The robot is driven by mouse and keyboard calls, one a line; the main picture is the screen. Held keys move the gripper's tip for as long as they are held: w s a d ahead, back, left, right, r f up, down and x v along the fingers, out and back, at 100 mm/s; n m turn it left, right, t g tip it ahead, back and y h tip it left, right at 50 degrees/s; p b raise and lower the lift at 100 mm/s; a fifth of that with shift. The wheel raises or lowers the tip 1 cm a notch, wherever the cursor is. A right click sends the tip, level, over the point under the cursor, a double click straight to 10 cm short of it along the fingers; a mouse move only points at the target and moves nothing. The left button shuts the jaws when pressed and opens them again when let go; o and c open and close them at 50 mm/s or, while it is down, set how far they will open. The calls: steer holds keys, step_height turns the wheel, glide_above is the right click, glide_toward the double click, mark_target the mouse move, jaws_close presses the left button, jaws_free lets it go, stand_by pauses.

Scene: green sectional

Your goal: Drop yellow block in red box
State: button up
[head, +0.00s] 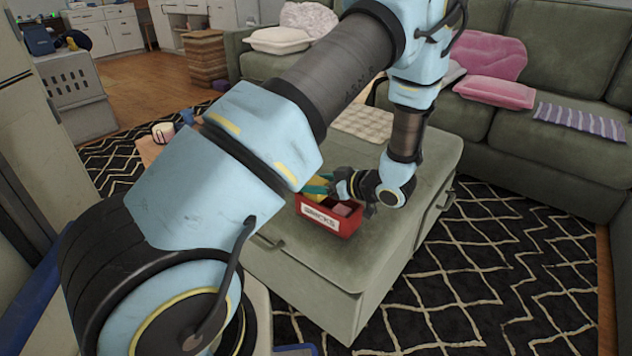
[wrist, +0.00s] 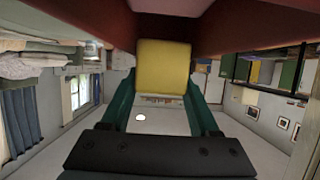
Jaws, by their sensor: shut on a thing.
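The yellow block (wrist: 163,66) is between the green fingers of my gripper (wrist: 162,88) in the wrist view. My gripper (head: 320,187) is shut on it. In the head view the yellow block (head: 314,189) shows partly beside the green fingers, at the back-left part of the red box. The red box (head: 304,205) has a white label on its front and stands on the green ottoman. A pinkish block (head: 343,210) lies inside it. Red walls of the box (wrist: 225,22) fill the top of the wrist view, close to the yellow block. My gripper hides part of the box's inside.
The green ottoman (head: 330,278) has free room in front of the box. A beige checked cloth (head: 362,123) lies behind it. A green sectional sofa (head: 520,125) with pink pillows stands behind and right. A black patterned rug (head: 490,270) lies at right.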

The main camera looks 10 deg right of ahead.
steer(key=o, duration=1.5)
steer(key=shift+c, duration=0.2)
steer(key=p+v, duration=0.1)
steer(key=v, duration=1)
